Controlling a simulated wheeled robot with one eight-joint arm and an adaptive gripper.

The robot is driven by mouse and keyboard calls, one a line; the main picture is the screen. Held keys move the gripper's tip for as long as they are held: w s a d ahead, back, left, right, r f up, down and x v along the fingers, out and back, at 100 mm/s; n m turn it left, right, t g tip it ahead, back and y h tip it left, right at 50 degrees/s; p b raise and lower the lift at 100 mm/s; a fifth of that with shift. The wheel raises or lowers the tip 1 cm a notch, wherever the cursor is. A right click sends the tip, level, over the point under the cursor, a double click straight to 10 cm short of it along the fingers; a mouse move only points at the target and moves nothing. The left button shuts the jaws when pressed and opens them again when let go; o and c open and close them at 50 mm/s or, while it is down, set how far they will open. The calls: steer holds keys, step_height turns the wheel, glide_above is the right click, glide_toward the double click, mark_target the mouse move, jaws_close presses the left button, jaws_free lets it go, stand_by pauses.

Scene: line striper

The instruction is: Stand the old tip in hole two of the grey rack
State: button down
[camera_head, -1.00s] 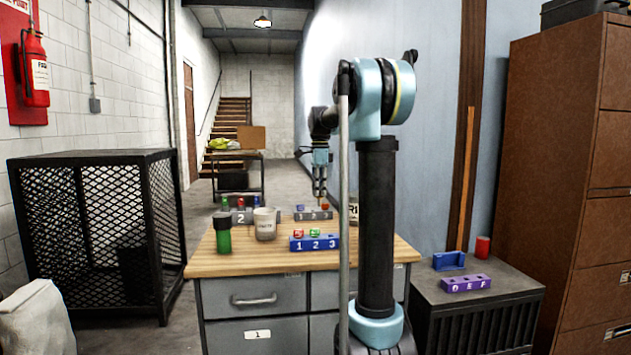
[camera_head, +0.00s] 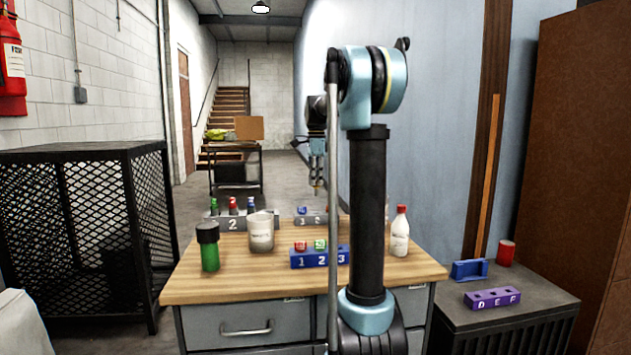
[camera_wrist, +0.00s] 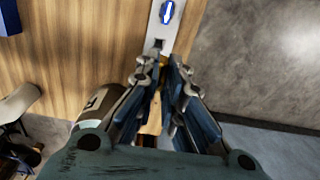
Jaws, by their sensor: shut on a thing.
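My gripper (camera_head: 317,187) points down over the back of the workbench, above the small grey rack (camera_head: 311,221). It is shut on a small yellowish piece, likely the old tip (camera_wrist: 155,86), mostly hidden between the fingers. In the wrist view the grey rack (camera_wrist: 183,36) runs up from just beyond the fingertips. A blue cap with a white arrow (camera_wrist: 167,13) sits in one hole. A square empty hole (camera_wrist: 158,43) lies nearer the fingers. The held piece looks apart from the rack in the head view.
A blue numbered rack (camera_head: 311,259) with red and green pieces stands in front. A grey block marked 2 (camera_head: 250,222), a cup (camera_head: 261,232), a green bottle (camera_head: 209,250) and a white red-capped bottle (camera_head: 400,233) surround it. A purple rack (camera_head: 492,298) is on the right cabinet.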

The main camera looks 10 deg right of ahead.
mark_target(316, 187)
steer(key=shift+d+f, duration=0.1)
stand_by(0.3)
steer(key=shift+f, duration=2.8)
steer(key=shift+s, duration=0.1)
steer(key=shift+f, duration=1.9)
stand_by(0.5)
steer(key=c, duration=1.6)
jaws_free()
steer(key=shift+c, duration=0.2)
steer(key=shift+o, duration=0.5)
steer(key=shift+o, duration=1.1)
